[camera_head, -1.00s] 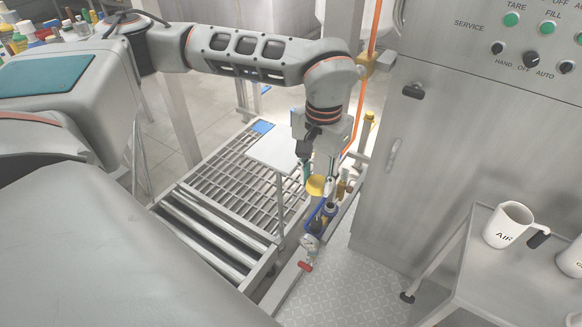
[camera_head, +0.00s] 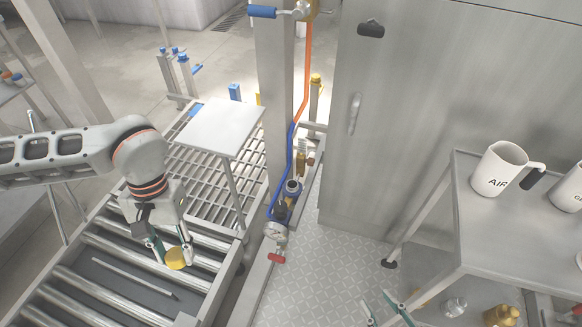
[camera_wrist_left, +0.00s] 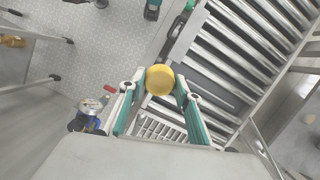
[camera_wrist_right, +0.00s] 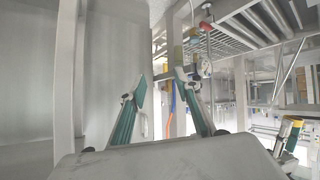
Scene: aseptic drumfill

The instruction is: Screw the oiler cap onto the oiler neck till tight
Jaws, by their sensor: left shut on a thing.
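My left gripper (camera_head: 170,250) is shut on the yellow oiler cap (camera_head: 178,258), over the roller conveyor. The left wrist view shows the cap (camera_wrist_left: 160,80) between its two fingertips. The oiler (camera_head: 292,187) stands on the low pipework to the right of the cap, well apart from it. Its dark, round, upward-facing top is uncovered. My right gripper (camera_head: 385,308) shows only its fingertips at the bottom edge of the head view. The right wrist view shows its fingers (camera_wrist_right: 163,90) spread and empty.
A pressure gauge (camera_head: 275,231) and red handle (camera_head: 276,258) sit in front of the oiler. A steel post (camera_head: 277,100) and a small raised plate (camera_head: 217,127) stand nearby. The cabinet (camera_head: 420,120) and a side table (camera_head: 500,245) with white jugs are at right.

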